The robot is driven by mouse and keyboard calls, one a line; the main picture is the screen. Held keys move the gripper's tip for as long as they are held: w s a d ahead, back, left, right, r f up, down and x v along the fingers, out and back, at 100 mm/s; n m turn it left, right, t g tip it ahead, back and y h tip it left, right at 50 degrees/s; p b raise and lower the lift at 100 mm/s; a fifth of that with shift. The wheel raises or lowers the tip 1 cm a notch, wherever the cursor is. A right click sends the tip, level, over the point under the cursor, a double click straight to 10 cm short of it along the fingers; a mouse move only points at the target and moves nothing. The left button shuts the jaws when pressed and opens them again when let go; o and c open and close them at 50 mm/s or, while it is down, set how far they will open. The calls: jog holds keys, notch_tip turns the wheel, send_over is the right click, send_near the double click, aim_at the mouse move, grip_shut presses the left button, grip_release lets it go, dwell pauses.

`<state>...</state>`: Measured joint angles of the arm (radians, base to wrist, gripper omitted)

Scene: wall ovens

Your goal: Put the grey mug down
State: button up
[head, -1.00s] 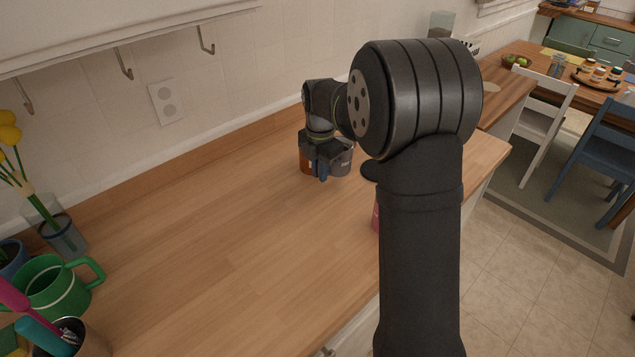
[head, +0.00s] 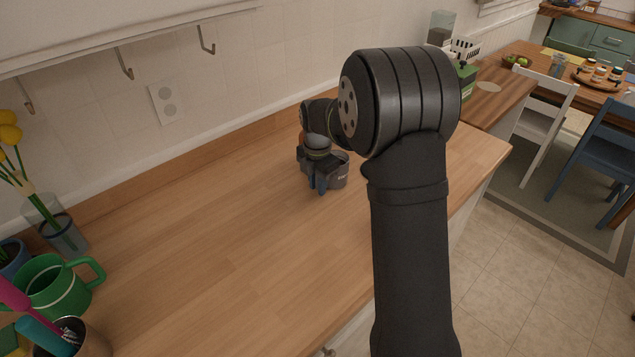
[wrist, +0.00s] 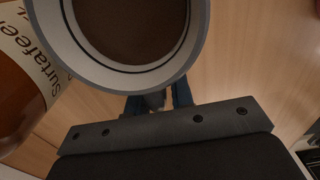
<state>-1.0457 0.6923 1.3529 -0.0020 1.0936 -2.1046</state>
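The grey mug (head: 339,172) is upright at the far part of the wooden counter in the head view, partly behind my gripper (head: 320,187). In the wrist view the mug's pale rim (wrist: 196,40) and brown inside fill the top middle. The blue fingers of my gripper (wrist: 158,100) stand on both sides of its grey handle, shut on it. I cannot tell whether the mug's base touches the counter.
A bottle with orange-brown contents and a white label (wrist: 22,45) stands close beside the mug. The wooden counter (head: 215,235) is clear in the middle. A green mug (head: 55,285), a flower vase (head: 62,235) and a utensil holder (head: 92,342) stand at the left.

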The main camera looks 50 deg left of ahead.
jog(key=shift+o, duration=0.8)
notch_tip(320, 180, up, 12)
jog(key=shift+r, duration=0.2)
notch_tip(320, 180, down, 12)
jog(key=shift+f, duration=0.1)
jog(key=shift+r, duration=1.6)
